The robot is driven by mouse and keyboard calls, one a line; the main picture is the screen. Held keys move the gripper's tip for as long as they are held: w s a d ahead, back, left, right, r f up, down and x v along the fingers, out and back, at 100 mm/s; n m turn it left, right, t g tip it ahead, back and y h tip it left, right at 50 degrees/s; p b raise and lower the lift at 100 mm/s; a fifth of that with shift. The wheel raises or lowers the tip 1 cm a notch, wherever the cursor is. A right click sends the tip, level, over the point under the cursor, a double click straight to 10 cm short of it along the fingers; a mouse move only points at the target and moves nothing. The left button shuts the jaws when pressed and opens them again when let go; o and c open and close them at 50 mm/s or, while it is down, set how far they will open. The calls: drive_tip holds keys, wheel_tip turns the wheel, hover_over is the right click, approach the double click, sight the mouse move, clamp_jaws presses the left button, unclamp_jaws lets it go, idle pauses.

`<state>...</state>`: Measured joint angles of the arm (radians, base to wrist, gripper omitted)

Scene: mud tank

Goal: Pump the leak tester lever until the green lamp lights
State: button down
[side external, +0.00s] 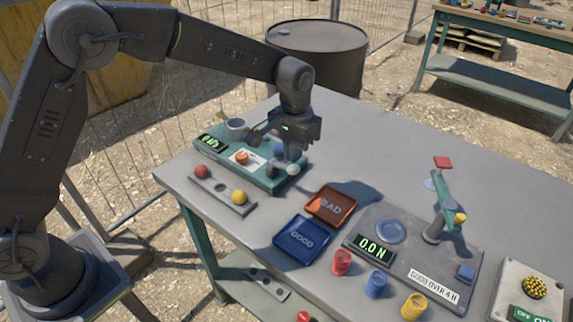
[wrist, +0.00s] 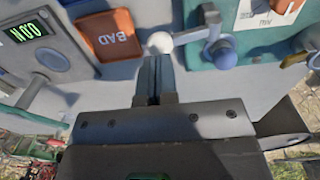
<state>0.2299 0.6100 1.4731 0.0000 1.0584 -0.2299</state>
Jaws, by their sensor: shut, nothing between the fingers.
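The leak tester is a green base (side external: 262,178) at the far left of the table, with a lit green display (side external: 210,141), a grey cup (side external: 237,126) and an orange part (side external: 242,158) on it. Its lever ends in a white ball (side external: 293,169). In the wrist view the lever arm (wrist: 190,37) runs from a blue pivot (wrist: 223,53) to the white ball (wrist: 160,43). My gripper (side external: 291,157) is shut and empty, its fingertips (wrist: 155,60) right at the ball; whether they touch cannot be told. I cannot make out a lit green lamp.
The BAD tray (side external: 313,210) and GOOD tray (side external: 285,254) are close by. A force tester (side external: 404,276) reading 0.0 N stands to the right. The table's back right is clear.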

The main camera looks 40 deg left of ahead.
sight(293, 167)
drive_tip(key=shift+f, duration=0.1)
idle(0.6)
drive_tip(key=shift+f, duration=2.4)
drive_tip(key=shift+r, duration=1.9)
drive_tip(key=shift+f, duration=0.1)
drive_tip(key=shift+f, duration=1.8)
drive_tip(key=shift+r, duration=1.9)
